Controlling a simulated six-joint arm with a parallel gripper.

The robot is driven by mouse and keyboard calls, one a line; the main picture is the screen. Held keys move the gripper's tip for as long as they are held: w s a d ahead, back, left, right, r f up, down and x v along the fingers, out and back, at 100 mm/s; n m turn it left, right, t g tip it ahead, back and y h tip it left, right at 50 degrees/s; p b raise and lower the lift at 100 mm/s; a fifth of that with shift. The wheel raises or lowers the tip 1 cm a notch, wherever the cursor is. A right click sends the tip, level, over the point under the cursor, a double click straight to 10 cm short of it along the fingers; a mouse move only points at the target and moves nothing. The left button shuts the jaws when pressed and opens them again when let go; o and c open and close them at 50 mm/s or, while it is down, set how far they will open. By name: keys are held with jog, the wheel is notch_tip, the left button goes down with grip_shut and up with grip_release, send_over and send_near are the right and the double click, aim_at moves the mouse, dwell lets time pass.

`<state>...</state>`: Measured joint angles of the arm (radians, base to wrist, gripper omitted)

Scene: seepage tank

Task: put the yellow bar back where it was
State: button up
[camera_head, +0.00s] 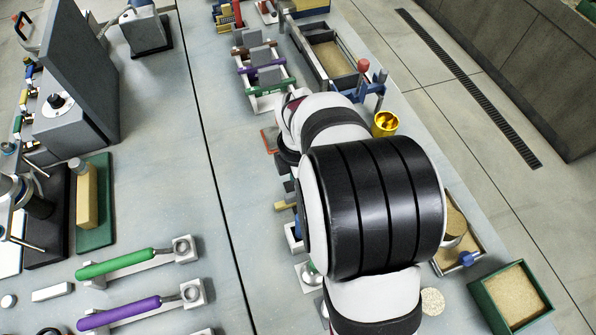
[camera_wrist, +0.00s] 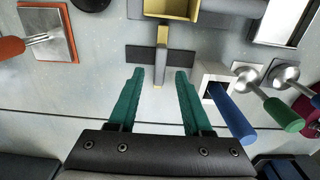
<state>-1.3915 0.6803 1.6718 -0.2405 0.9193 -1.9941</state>
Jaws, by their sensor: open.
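A narrow yellow piece (camera_wrist: 161,62) lies ahead of my gripper in the wrist view, running away from me across a dark grey crossbar (camera_wrist: 140,53). It meets a yellow-edged box (camera_wrist: 172,10) at the top edge. I cannot tell whether this piece is the yellow bar. My gripper (camera_wrist: 161,78) is open, its two teal fingers apart with nothing between them. In the head view my arm hides the gripper. A small yellow piece (camera_head: 284,206) shows beside my arm there. A yellow block (camera_head: 87,195) stands on a green base (camera_head: 95,235) at the left.
A blue handle (camera_wrist: 232,113) in a white socket stands close right of my fingers, with a green handle (camera_wrist: 284,114) beyond. An orange-edged plate (camera_wrist: 48,35) lies at the left. In the head view, a rack (camera_head: 262,103) holds coloured bars; the table's middle-left is clear.

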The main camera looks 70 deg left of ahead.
notch_tip(320, 180, up, 6)
jog(key=w+d+r+m, duration=0.4)
jog(key=w+d+m, duration=0.3)
jog(key=d+m, duration=0.3)
jog(key=w+d+r+m, duration=0.55)
jog(key=d+m, duration=0.35)
jog(key=d, duration=0.2)
jog(key=s+d+m+y, duration=0.1)
jog(key=s+d+m, duration=0.2)
jog(key=d+m, duration=0.6)
jog(key=s+d+f+m, duration=0.1)
jog(key=s+d+m, duration=0.3)
jog(key=d+m, duration=0.5)
jog(key=m, duration=0.4)
jog(key=shift+s+m+y, duration=0.2)
jog(key=shift+m+y, duration=0.1)
jog(key=shift+y, duration=0.1)
